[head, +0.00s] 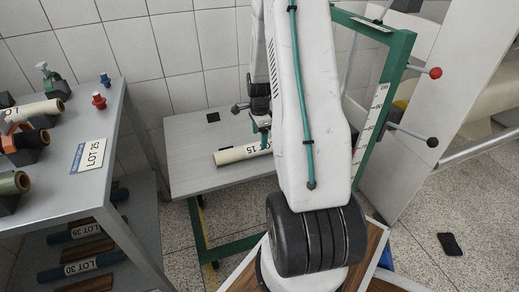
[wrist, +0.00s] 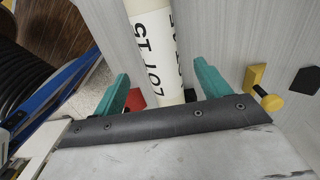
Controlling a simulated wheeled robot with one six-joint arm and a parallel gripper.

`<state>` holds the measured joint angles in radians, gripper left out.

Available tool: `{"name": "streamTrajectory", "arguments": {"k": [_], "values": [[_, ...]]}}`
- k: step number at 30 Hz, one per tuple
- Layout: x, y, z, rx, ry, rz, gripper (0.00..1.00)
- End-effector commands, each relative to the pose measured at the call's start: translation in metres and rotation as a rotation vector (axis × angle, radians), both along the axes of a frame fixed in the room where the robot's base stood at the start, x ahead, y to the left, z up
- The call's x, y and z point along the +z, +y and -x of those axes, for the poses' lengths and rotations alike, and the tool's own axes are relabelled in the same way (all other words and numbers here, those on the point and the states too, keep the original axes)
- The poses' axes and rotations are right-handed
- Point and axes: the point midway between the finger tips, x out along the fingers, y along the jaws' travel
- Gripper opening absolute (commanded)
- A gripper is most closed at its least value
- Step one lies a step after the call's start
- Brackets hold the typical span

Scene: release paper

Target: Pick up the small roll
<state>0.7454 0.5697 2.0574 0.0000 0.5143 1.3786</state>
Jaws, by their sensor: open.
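The small roll (head: 240,154) is a cream tube with black print ending in 15. It lies on a grey side table in the head view, its right part hidden behind my arm. In the wrist view the roll (wrist: 154,50) runs from the top edge down between the two green fingers of my gripper (wrist: 163,90). The fingers stand apart, one on each side of the roll, with a gap to both. My gripper is open.
The grey side table (head: 195,180) has a clear left part. A green frame (head: 399,60) with a red-knobbed lever (head: 435,73) stands right of my arm. A black phone-like object (head: 449,244) lies on the floor.

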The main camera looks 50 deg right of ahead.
Motion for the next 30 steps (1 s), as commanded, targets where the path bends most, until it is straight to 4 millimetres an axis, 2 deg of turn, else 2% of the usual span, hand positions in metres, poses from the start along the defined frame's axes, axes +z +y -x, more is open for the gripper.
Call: {"name": "streamTrajectory", "arguments": {"k": [13, 17, 23, 30], "values": [[-0.059, -0.001, 0.000, 0.003, 0.002, -0.002, 0.76], [-0.067, -0.001, 0.000, 0.004, 0.000, 0.000, 0.76], [-0.068, -0.002, 0.000, 0.004, 0.000, 0.000, 0.76], [-0.067, -0.002, 0.000, 0.004, 0.000, 0.000, 0.14]]}}
